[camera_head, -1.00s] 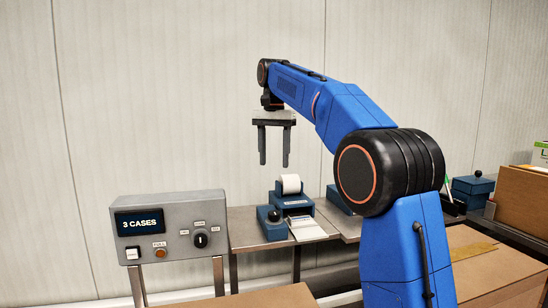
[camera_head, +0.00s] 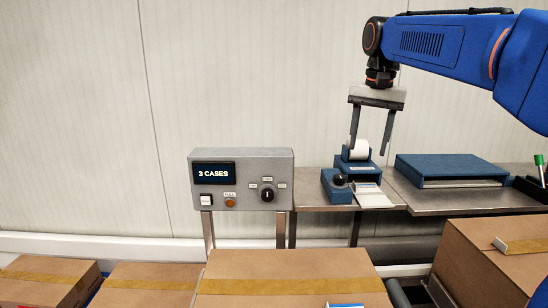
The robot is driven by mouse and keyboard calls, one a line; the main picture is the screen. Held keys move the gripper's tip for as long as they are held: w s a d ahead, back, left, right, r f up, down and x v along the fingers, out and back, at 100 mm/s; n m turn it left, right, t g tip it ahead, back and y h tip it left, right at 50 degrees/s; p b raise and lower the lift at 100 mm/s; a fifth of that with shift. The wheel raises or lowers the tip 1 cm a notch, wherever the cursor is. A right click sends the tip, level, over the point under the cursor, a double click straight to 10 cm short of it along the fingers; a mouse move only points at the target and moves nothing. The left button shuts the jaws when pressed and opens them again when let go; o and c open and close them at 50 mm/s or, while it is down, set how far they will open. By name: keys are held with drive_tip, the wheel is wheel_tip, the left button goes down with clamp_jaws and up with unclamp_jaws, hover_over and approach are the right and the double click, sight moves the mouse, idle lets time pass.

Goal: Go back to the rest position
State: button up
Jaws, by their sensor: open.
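My gripper (camera_head: 370,148) hangs down from my blue arm at the upper right of the head view. Its two dark fingers are spread apart with nothing between them. In the picture it overlaps the label dispenser with its white roll (camera_head: 355,152), which stands on the metal bench (camera_head: 310,200). I cannot tell how far the fingers are from the roll, but the roll appears behind them.
A grey control box (camera_head: 275,165) reading "3 CASES" stands left of the bench. A blue binder (camera_head: 455,168) lies on the bench at right. Taped cartons (camera_head: 290,260) fill the foreground, with another carton (camera_head: 500,265) at right. The wall behind is bare.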

drive_tip(key=s+d+f+n+t, duration=0.1)
drive_tip(key=s+d+f+n, duration=0.1)
drive_tip(key=s+f, duration=1.1)
drive_tip(key=s+d+f+n+t, duration=0.2)
drive_tip(key=s+f+n, duration=0.1)
drive_tip(key=s+f, duration=1.1)
drive_tip(key=s, duration=0.3)
drive_tip(key=shift+f, duration=0.25)
